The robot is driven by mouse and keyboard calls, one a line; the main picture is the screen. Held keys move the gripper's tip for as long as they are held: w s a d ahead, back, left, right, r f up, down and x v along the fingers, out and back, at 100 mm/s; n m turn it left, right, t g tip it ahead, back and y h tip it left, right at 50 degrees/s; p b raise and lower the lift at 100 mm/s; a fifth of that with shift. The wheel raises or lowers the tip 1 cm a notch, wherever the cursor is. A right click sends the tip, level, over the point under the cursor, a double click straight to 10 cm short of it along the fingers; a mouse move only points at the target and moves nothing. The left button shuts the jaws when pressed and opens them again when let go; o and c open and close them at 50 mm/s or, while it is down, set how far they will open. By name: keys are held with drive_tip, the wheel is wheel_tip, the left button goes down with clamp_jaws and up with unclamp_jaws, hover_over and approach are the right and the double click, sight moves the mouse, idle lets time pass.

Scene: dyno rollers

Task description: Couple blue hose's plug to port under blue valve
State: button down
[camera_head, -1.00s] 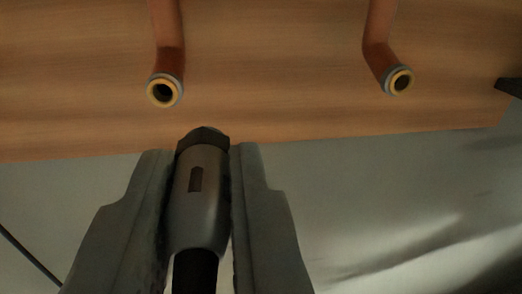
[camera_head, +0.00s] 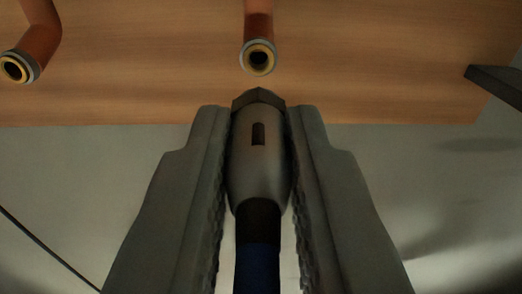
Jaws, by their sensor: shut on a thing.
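My gripper (camera_head: 258,125) is shut on the plug (camera_head: 258,165), a grey metal body with a dark slot and a dark hexagonal nose. A black sleeve and the blue hose (camera_head: 258,268) trail from its rear between my fingers. One port (camera_head: 259,57), a brass ring at the end of a copper pipe, is just ahead of and above the plug's nose in the picture, with a small gap between them. A second port (camera_head: 15,68) of the same kind is at the upper left. No valve is in view, so I cannot tell which port is under the blue one.
The ports stand before a wooden board (camera_head: 150,95), whose lower edge crosses the picture. A dark bracket-like piece (camera_head: 497,83) juts out at the right. A thin dark line (camera_head: 45,245) runs at the lower left. The grey area beside my fingers looks clear.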

sight(259, 90)
drive_tip(key=shift+w, duration=1.95)
drive_tip(key=shift+w, duration=0.85)
idle(1.0)
drive_tip(key=c, duration=1.3)
unclamp_jaws()
drive_tip(key=shift+g, duration=0.3)
drive_tip(key=s+r, duration=0.1)
drive_tip(key=s, duration=1.7)
drive_tip(key=s+r, duration=0.1)
drive_tip(key=s, duration=1.6)
drive_tip(key=s+r, duration=0.1)
drive_tip(key=s, duration=1.7)
drive_tip(key=shift+s+r, duration=0.2)
drive_tip(key=shift+s, duration=0.15)
